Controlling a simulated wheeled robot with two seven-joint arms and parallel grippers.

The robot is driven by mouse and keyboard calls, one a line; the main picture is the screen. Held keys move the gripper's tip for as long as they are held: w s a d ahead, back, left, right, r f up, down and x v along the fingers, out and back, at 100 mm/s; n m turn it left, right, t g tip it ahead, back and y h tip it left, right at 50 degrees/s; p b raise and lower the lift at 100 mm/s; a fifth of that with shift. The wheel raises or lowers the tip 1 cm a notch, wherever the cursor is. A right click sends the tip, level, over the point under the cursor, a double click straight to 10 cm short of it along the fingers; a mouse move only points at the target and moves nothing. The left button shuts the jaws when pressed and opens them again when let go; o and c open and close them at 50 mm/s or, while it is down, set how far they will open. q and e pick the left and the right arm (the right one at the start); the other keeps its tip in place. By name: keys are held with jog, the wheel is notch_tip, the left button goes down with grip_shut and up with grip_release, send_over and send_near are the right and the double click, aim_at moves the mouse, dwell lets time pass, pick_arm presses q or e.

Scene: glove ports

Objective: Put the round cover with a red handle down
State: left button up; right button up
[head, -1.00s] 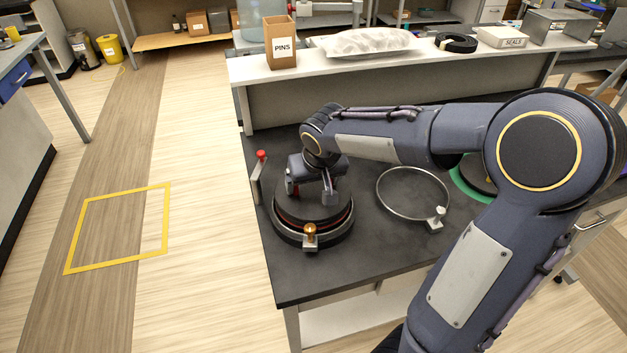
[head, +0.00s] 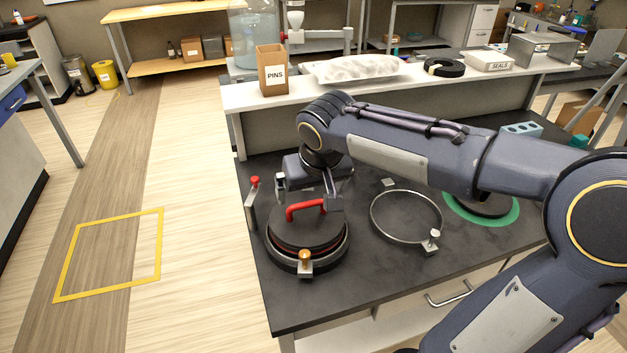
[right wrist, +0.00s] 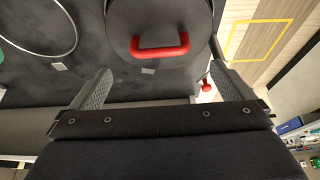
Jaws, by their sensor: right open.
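The round black cover (head: 307,233) lies flat on the round port at the left end of the dark bench top. Its red handle (head: 305,209) stands up on top, free of any grip. In the right wrist view the cover (right wrist: 160,18) and its handle (right wrist: 160,50) show near the top middle. My right gripper (head: 305,196) is open and empty, above and behind the handle; in the wrist view its fingers (right wrist: 160,85) are spread wide, clear of the handle. My left gripper is not in view.
A clamp with a brass knob (head: 305,257) sits at the port's front edge. A red-topped post (head: 254,190) stands to its left. A bare metal ring (head: 374,220) lies to the right; beyond it a green ring (head: 505,219) is partly behind my arm. A raised shelf (head: 350,90) runs behind.

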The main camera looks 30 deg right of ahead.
jog(key=s+a+f+y, duration=0.2)
jog(key=s+a+f, duration=0.1)
jog(key=s, duration=0.6)
jog(key=s+a+f+n+t+y, duration=0.1)
jog(key=s+a+f+y, duration=0.2)
jog(key=s, duration=0.7)
jog(key=shift+a, duration=0.25)
jog(key=shift+f, duration=0.1)
jog(key=shift+c, duration=0.3)
